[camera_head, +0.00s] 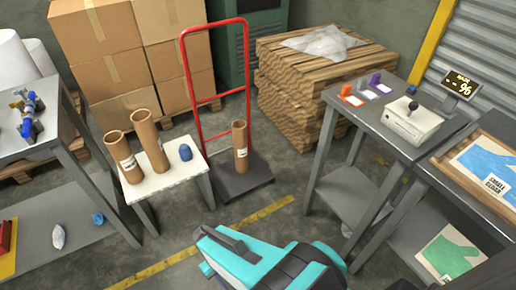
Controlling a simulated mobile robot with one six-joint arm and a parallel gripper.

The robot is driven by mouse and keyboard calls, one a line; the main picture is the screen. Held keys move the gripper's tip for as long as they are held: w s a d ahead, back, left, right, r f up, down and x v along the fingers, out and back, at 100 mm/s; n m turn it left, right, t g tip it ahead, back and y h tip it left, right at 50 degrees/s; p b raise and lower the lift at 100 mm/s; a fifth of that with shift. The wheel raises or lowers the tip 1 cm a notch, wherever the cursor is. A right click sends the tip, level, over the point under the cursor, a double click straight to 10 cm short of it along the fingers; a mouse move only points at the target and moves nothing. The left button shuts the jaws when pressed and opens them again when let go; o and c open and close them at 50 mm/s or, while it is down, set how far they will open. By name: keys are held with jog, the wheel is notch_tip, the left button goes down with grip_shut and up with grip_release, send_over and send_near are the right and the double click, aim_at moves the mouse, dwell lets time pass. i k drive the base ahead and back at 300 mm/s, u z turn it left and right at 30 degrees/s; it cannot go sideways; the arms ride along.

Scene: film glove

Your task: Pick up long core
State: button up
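The left core (123,160) and the middle core (152,145), which looks the longest, stand side by side on a small white-topped table (172,176). A shorter-looking core (240,148) stands on the dark base of a red hand truck. My gripper (222,240), teal and dark grey, is at the bottom middle, nearer the camera and apart from all the cores. Its fingertips do not show clearly, and no held object is visible.
The red hand truck (184,72) stands right of the white-topped table. A blue object (185,152) sits beside the cores. A grey shelf table (68,150) is close on the left; a grey bench (385,112) stands right. Open floor (190,235) lies in front.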

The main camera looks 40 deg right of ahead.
aim_at(239, 127)
jog(key=z, duration=1)
jog(key=k, duration=0.95)
jog(key=i, duration=0.75)
